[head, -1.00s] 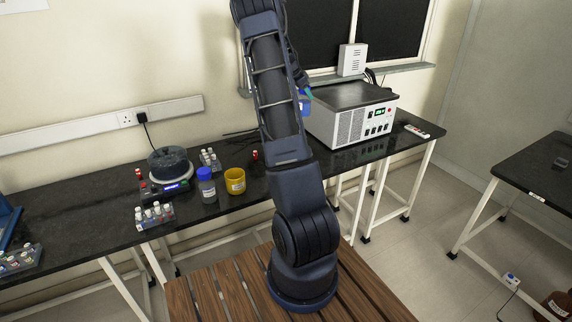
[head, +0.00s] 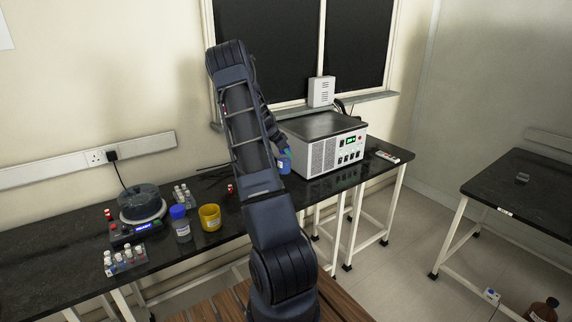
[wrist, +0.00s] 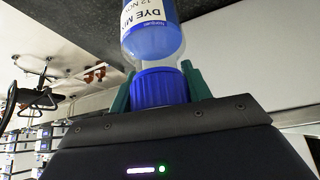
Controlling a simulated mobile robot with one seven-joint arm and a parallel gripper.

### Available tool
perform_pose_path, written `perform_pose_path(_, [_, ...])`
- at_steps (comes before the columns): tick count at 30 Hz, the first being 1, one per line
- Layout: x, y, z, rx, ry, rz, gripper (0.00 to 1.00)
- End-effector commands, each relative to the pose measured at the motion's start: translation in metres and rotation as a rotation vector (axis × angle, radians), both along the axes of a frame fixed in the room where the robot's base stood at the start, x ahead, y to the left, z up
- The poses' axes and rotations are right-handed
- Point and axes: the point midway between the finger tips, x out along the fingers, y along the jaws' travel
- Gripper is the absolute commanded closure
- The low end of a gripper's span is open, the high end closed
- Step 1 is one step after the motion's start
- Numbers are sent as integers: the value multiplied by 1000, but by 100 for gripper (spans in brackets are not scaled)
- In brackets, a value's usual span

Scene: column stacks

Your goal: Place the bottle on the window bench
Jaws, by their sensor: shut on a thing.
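The bottle is clear with blue liquid, a blue cap and a white dye label. In the wrist view the bottle (wrist: 152,40) sits between the green fingers of my gripper (wrist: 158,88), which are shut on its cap. In the head view the bottle (head: 284,166) shows just left of the white instrument, partly hidden by my arm; my gripper (head: 287,154) is mostly hidden there too. The black bench under the window (head: 345,180) carries the instrument. I cannot tell whether the bottle touches the bench.
The white instrument (head: 322,155) stands close right of the bottle. Left on the black worktop are a yellow cup (head: 210,217), a blue-capped bottle (head: 180,224), a round device (head: 140,205) and vial racks (head: 124,259). A separate black table (head: 520,195) stands at right.

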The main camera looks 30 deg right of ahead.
Motion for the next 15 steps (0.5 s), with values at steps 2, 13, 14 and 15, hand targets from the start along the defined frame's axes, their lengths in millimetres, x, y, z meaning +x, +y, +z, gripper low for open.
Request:
perform_pose_path(2, [0,-1,-9,-1,0,0,89])
perform_pose_path(13, [0,0,-36,0,1,1,89])
perform_pose_path(14, [0,0,-41,0,1,2,89])
perform_pose_path(15, [0,0,-47,0,2,1,89])
